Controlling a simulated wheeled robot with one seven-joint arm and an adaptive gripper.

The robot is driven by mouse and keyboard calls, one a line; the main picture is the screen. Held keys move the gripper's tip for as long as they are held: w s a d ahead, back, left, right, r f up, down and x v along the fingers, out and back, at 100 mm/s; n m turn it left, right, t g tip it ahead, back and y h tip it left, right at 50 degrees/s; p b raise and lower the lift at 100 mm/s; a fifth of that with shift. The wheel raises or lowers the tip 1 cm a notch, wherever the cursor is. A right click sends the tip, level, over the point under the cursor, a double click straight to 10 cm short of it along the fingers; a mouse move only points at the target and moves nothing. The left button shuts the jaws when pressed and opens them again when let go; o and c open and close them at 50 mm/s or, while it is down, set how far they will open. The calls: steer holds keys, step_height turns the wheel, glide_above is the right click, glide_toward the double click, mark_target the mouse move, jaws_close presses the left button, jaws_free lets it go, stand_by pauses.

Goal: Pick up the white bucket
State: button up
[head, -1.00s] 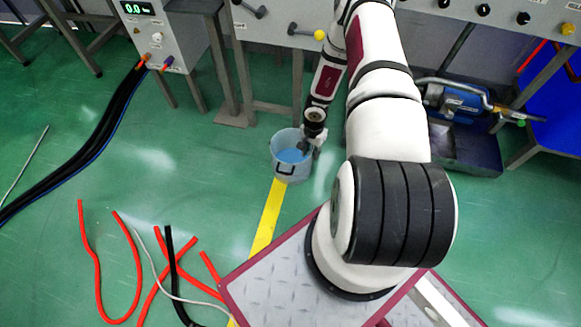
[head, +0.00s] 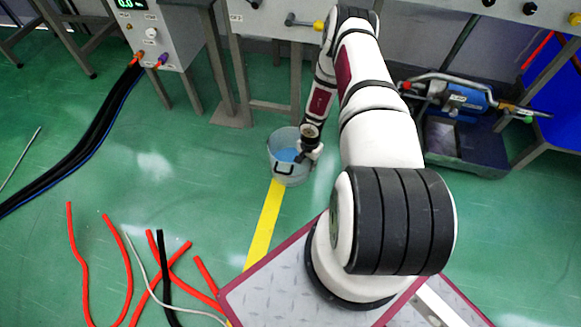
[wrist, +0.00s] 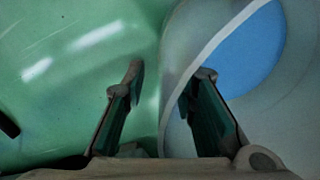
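The white bucket (head: 284,170) stands upright on the green floor at the end of the yellow line, with blue inside and a dark handle on its near side. My gripper (head: 306,153) is at its right rim in the head view. In the wrist view the bucket (wrist: 185,65) fills the right side. My gripper (wrist: 165,85) is open there, its left finger outside the bucket and its right finger over the inside, with the rim and wall between them. The fingers look apart from the wall.
Red, black and grey hoses (head: 160,275) lie on the floor at the lower left. Black cables (head: 95,130) run to a grey control box (head: 160,35). A blue pump (head: 460,100) stands at the right. Bench legs (head: 296,85) stand behind the bucket.

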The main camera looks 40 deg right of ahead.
jaws_close()
steer(key=shift+r, duration=0.2)
stand_by(0.4)
